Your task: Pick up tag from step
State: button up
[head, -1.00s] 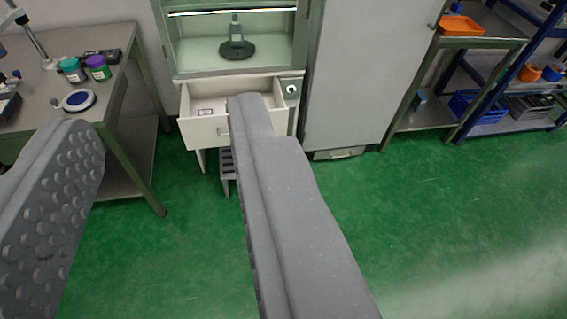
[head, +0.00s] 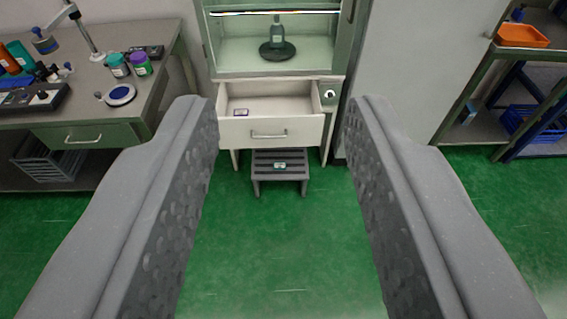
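A small tag (head: 280,166) with a pale face and dark edge lies on top of a grey slatted step (head: 279,187). The step stands on the green floor under an open drawer, in the middle of the head view. My gripper (head: 282,105) is open, its two grey padded fingers wide apart on either side of the view. Nothing is between the fingers close up. The step and tag are seen through the gap, well beyond the fingers.
The open white drawer (head: 271,129) juts out above the step and holds a small label-like item (head: 241,112). A cabinet (head: 272,55) with a bottle stands behind. A workbench (head: 95,95) is at left and a shelf (head: 470,110) at right. The floor before the step is clear.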

aim_at(278, 165)
jog(key=i, duration=0.85)
jog(key=u, duration=0.1)
